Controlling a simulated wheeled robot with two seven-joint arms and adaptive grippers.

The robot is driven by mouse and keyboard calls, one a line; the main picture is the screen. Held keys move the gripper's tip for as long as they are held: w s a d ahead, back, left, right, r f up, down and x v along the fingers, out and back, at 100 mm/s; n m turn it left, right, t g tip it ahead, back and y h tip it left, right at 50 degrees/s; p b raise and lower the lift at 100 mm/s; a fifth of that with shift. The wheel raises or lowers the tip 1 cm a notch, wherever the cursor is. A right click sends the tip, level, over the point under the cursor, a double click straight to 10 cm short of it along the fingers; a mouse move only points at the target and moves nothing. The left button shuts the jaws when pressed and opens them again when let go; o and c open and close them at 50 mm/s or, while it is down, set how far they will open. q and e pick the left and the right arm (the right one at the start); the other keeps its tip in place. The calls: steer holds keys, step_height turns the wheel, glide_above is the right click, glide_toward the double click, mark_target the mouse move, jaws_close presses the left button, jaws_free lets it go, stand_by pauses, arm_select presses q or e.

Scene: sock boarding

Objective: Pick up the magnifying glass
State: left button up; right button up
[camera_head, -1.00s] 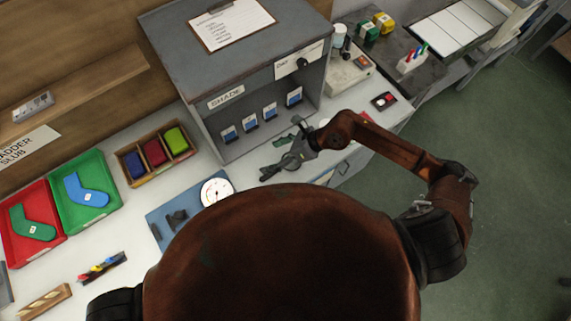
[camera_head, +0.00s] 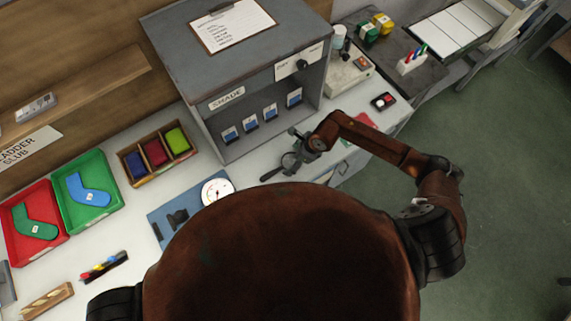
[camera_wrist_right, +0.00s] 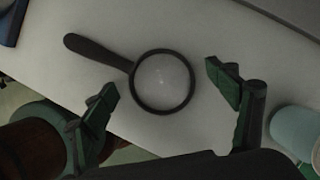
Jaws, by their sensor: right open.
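The magnifying glass (camera_wrist_right: 188,84) lies flat on the pale worktop, with a black rim, clear lens and dark handle pointing up-left in the right wrist view. In the head view its handle (camera_head: 271,174) shows in front of the grey cabinet, the lens partly behind my gripper. My right gripper (camera_head: 298,146) is over the lens end. In the wrist view its green-padded fingers (camera_wrist_right: 164,90) are wide apart, one on each side of the lens, holding nothing. The height gap is hard to tell. My left gripper is out of view.
The grey cabinet (camera_head: 172,72) stands just behind the glass. A blue mat (camera_head: 158,216) with a round dial (camera_head: 216,190) lies to its left. A pale blue cup-like object (camera_wrist_right: 294,128) is near the right finger.

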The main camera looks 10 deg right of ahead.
steer(key=shift+c, duration=0.5)
steer(key=c, duration=1.2)
steer(key=shift+r, duration=0.1)
